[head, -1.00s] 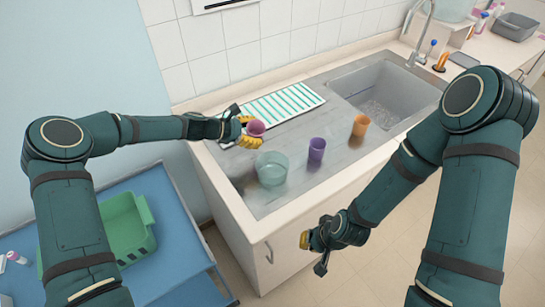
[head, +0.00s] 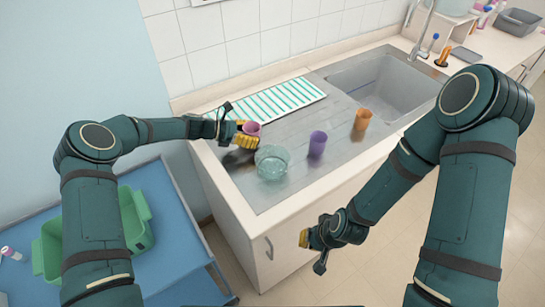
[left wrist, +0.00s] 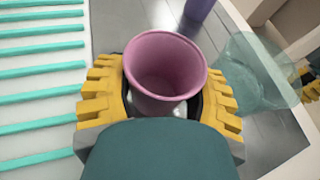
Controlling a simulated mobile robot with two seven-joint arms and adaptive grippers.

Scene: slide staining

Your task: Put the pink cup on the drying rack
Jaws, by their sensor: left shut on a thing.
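The pink cup (head: 252,128) is upright between the yellow fingers of my left gripper (head: 246,137), which is shut on it. In the left wrist view the cup (left wrist: 165,68) shows its open mouth, with a finger on each side. The drying rack (head: 275,101), white with green stripes, lies flat on the counter just behind the cup. In the left wrist view the rack (left wrist: 42,85) fills the left side, beside the gripper. My right gripper (head: 304,238) hangs in front of the counter, apart from everything; its finger opening is unclear.
A purple cup (head: 317,144) and an orange cup (head: 362,119) stand farther right on the steel drainboard. The sink (head: 385,92) is at the back right. A green basket (head: 135,222) sits on the blue table.

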